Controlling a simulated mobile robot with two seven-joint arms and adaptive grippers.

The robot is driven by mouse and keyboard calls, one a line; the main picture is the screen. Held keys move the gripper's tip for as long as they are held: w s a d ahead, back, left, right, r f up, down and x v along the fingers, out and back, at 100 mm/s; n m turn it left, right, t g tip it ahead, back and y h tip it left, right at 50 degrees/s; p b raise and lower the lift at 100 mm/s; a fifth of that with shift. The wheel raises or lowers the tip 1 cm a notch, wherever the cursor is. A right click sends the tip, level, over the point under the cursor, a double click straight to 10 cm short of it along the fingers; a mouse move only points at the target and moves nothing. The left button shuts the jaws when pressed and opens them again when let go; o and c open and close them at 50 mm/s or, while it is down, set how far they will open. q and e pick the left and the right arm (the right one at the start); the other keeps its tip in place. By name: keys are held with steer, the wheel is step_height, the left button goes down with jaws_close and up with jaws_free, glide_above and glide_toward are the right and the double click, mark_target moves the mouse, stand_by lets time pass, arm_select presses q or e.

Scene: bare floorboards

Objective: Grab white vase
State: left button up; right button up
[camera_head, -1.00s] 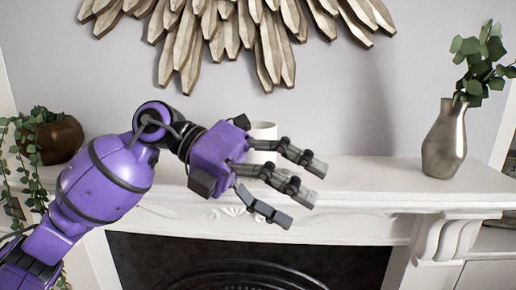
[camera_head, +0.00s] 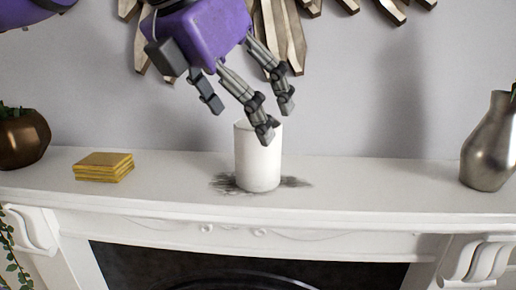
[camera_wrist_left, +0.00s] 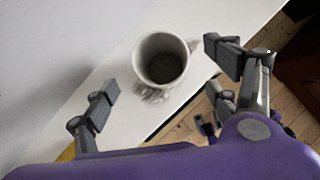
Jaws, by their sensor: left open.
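The white vase (camera_head: 257,162) is a plain open-topped cylinder standing upright on the white mantel shelf (camera_head: 370,185). It also shows from above in the left wrist view (camera_wrist_left: 162,60), with its hollow inside visible. My left gripper (camera_head: 245,112) is open and empty, with its fingers pointing down above the vase. In the head view the fingertips overlap the vase's rim; I cannot tell whether they touch it. In the left wrist view the vase lies beyond and between the spread fingers (camera_wrist_left: 165,78). My right gripper is not in view.
A gold stack of square pieces (camera_head: 104,167) lies left of the vase. A bronze pot (camera_head: 22,138) stands at the far left and a silver vase (camera_head: 489,145) at the right. A wooden wall ornament (camera_head: 290,40) hangs behind my arm.

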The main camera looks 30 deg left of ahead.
mark_target(258, 154)
arm_select(q)
steer(key=shift+w+d+f, duration=0.15)
steer(key=shift+f, duration=0.3)
steer(key=shift+w+d+f, duration=0.1)
steer(key=shift+f, duration=0.35)
steer(key=x, duration=0.4)
steer(key=shift+w+a+r, duration=0.1)
steer(key=shift+a, duration=0.1)
steer(key=shift+w+d+f, duration=0.15)
steer(key=shift+w+f, duration=0.1)
steer(key=shift+f, duration=0.2)
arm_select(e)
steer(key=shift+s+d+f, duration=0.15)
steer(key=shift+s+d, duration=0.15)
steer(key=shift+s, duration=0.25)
arm_select(q)
steer(key=shift+c, duration=0.9)
steer(key=c, duration=1.1)
steer(key=shift+r, duration=0.1)
steer(key=shift+c, duration=1)
